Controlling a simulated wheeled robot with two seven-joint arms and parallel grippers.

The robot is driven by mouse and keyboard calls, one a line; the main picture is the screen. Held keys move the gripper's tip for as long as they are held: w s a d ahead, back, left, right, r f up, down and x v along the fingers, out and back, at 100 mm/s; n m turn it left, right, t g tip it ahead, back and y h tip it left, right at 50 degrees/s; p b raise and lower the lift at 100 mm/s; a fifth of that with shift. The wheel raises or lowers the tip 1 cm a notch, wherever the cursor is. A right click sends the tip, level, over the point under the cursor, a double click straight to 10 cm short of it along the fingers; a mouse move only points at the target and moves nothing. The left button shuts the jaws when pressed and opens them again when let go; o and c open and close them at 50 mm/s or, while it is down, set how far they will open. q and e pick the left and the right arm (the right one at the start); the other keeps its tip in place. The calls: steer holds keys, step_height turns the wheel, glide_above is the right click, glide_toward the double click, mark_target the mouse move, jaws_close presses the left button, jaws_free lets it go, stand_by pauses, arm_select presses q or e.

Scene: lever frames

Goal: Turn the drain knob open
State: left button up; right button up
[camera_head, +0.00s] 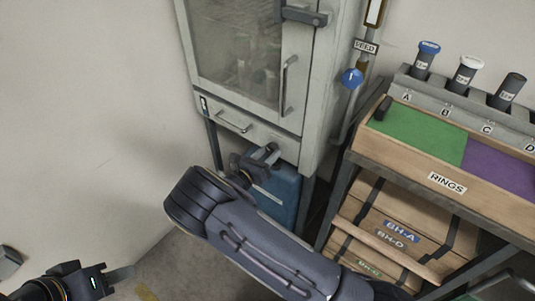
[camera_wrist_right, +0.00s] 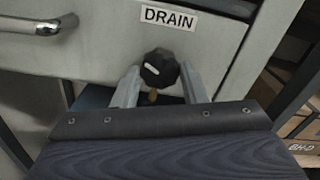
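The drain knob (camera_wrist_right: 161,66) is a dark, lobed knob with a short white mark, below a DRAIN label (camera_wrist_right: 167,18) on the pale cabinet front. The mark lies nearly level, slightly tilted. A small brass-coloured piece shows below the knob. My right gripper (camera_wrist_right: 160,74) is open, one finger on each side of the knob, with narrow gaps that seem to remain; contact is hard to tell. In the head view the right gripper (camera_head: 264,156) is at the cabinet's lower front and hides the knob. My left gripper (camera_head: 119,274) is low at the left, away from the cabinet.
The cabinet (camera_head: 310,90) has a glass door, a door handle (camera_head: 287,86) and a drawer-like handle (camera_head: 233,122). A blue container (camera_head: 275,195) stands beneath. At right is a rack with a RINGS tray (camera_head: 440,195), labelled bottles and wooden boxes (camera_head: 400,220). The left wall area is clear.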

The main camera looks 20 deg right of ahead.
steer(key=o, duration=0.4)
steer(key=v, duration=0.7)
steer(key=shift+s+a, duration=0.25)
steer(key=shift+a, duration=0.05)
